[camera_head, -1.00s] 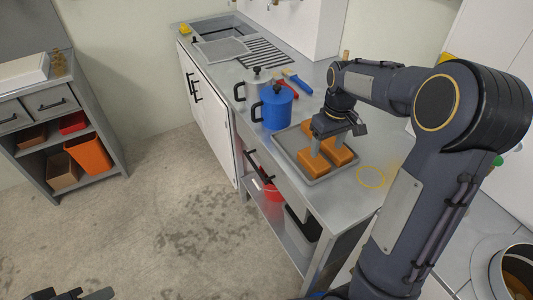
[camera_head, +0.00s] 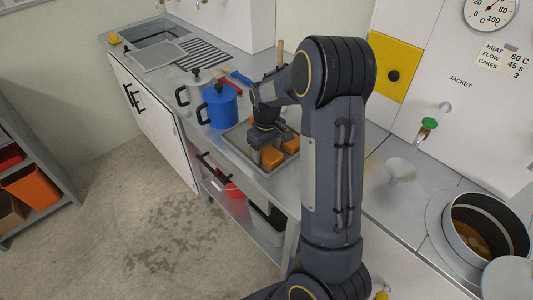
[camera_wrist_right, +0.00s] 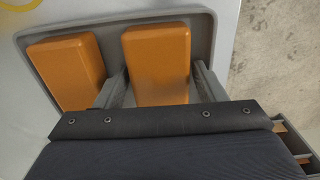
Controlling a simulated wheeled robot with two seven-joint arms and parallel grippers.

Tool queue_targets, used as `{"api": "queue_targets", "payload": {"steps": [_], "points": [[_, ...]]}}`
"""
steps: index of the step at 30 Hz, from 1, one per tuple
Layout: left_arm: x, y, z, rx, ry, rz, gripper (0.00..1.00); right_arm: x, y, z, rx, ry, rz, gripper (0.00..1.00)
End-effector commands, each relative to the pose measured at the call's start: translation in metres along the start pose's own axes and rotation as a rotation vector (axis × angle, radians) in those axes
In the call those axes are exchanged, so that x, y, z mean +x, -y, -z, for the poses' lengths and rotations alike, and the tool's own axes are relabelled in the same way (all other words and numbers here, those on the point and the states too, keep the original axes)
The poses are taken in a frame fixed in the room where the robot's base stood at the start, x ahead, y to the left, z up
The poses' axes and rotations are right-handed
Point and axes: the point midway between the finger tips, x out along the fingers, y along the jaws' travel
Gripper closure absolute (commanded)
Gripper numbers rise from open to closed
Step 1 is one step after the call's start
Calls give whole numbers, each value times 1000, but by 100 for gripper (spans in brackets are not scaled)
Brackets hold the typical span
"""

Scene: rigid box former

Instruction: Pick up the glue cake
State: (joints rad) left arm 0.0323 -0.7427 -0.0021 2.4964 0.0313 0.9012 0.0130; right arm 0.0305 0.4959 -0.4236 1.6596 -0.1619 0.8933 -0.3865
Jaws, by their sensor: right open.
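Orange glue cakes, shaped like blocks, sit on a shallow grey tray (camera_head: 232,137) on the metal counter. One cake (camera_head: 272,159) shows under my right gripper (camera_head: 267,150), and another cake (camera_head: 292,146) is to its right. In the right wrist view one cake (camera_wrist_right: 157,55) lies between the two spread fingers of my right gripper (camera_wrist_right: 160,86). A second cake (camera_wrist_right: 68,70) is left of the left finger. The fingers look close beside the cake; whether they touch it I cannot tell. My left gripper is not in view.
A blue pot (camera_head: 219,107) and a grey pot (camera_head: 196,90) stand left of the tray, with red- and blue-handled tools (camera_head: 240,79) behind. To the right are a funnel (camera_head: 399,170), a green-knobbed valve (camera_head: 428,124) and an open round vessel (camera_head: 487,228).

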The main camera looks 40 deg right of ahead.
Motion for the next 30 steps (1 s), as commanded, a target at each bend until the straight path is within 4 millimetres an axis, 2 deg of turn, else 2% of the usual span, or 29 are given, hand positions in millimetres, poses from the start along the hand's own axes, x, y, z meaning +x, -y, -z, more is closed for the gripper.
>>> {"api": "queue_targets", "payload": {"steps": [2,12,23,29,30], "points": [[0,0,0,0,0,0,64,0,0,0,0,0,0,36],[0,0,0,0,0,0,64,-1,0,0,0,-2,0,77],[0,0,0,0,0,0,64,-8,0,1,0,-5,-1,77],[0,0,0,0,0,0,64,-34,0,2,1,-8,-1,77],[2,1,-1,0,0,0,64,-40,3,-4,-1,-8,0,77]]}}
